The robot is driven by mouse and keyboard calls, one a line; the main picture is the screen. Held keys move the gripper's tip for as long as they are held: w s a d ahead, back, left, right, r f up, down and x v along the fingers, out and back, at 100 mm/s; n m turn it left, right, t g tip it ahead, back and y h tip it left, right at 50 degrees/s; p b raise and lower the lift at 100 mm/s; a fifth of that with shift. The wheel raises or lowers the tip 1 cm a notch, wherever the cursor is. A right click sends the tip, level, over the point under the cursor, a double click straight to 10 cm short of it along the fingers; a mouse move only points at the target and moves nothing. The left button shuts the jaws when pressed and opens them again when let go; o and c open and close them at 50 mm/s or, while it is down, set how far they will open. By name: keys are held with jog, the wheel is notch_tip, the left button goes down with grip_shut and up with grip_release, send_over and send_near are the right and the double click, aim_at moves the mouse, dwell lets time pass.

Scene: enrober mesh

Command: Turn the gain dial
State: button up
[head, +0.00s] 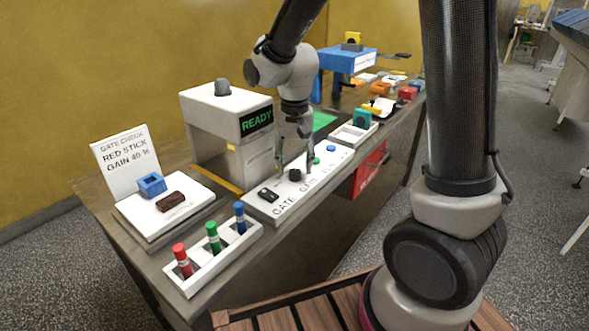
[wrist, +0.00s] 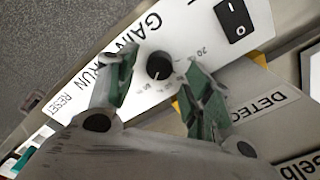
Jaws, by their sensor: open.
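The gain dial is a small round black knob (wrist: 159,66) on a white control panel (wrist: 105,38), beside the word GAIN. In the head view the dial (head: 295,175) sits on the panel (head: 264,207) along the table's front edge. My gripper (head: 293,163) points down over it. In the wrist view my gripper's (wrist: 161,65) green-padded fingers are open, one on each side of the dial, with gaps showing. I cannot tell whether the tips are level with the knob. A small light mark shows on the knob; its exact setting is too small to read.
A black rocker switch (wrist: 233,18) is near the dial, and a green button (head: 316,161) and blue button (head: 331,148) share the panel. The detector housing (head: 228,125) reading READY stands behind. A sign (head: 127,160) says RED STICK, GAIN 40 %. Coloured sticks stand in a white rack (head: 228,256).

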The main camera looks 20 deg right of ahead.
jog(key=shift+f, duration=1.25)
jog(key=shift+c, duration=0.2)
jog(key=c, duration=1)
jog(key=shift+n, duration=0.4)
jog(key=n, duration=0.3)
jog(key=shift+n, duration=2)
